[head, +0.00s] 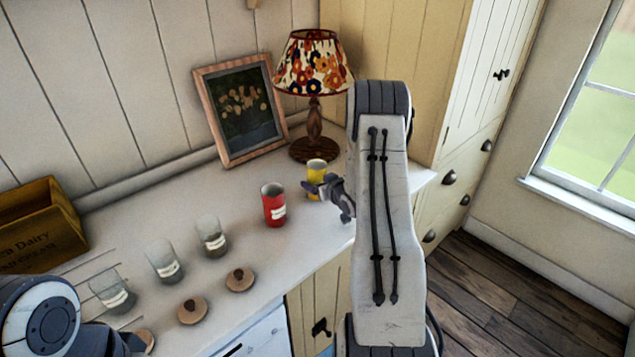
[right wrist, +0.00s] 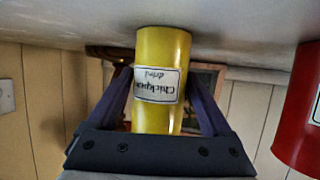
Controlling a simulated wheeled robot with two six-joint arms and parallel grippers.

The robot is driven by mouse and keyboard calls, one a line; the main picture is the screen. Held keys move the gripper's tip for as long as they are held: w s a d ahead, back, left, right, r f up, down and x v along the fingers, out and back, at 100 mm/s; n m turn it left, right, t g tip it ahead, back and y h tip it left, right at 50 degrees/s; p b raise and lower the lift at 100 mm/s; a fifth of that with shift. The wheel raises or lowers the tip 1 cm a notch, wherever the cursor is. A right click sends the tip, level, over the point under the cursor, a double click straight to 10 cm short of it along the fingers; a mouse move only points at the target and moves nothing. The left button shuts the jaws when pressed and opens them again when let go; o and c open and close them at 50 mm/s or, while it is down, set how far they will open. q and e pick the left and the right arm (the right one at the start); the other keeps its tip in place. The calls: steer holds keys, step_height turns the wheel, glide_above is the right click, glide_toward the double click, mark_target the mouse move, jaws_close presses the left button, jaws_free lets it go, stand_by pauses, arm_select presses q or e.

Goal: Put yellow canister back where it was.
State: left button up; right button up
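The yellow canister (head: 317,167) stands upright on the counter beside the lamp, partly hidden by my right gripper (head: 322,190) in the head view. In the right wrist view the yellow canister (right wrist: 160,115) appears upside down, its label reading "Chickpeas dried", with its base at the counter. My right gripper (right wrist: 160,78) has one finger on each side of it, the tips against its sides; it looks shut on it. A red canister (head: 273,205) stands to its left, also showing at the edge of the right wrist view (right wrist: 303,112). My left gripper is not visible.
A lamp (head: 314,65) and framed picture (head: 240,108) stand behind. Several glass jars (head: 212,237) line the counter (head: 160,210), with round wooden lids (head: 240,280) in front. A wooden crate (head: 40,225) is at the left. The counter's right end lies near the cupboard.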

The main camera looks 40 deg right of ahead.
steer(key=shift+o, duration=0.3)
steer(key=shift+r, duration=0.25)
steer(key=shift+s, duration=0.35)
steer(key=b+v, duration=0.1)
steer(key=v, duration=1)
steer(key=shift+b, duration=0.4)
steer(key=shift+r, duration=0.1)
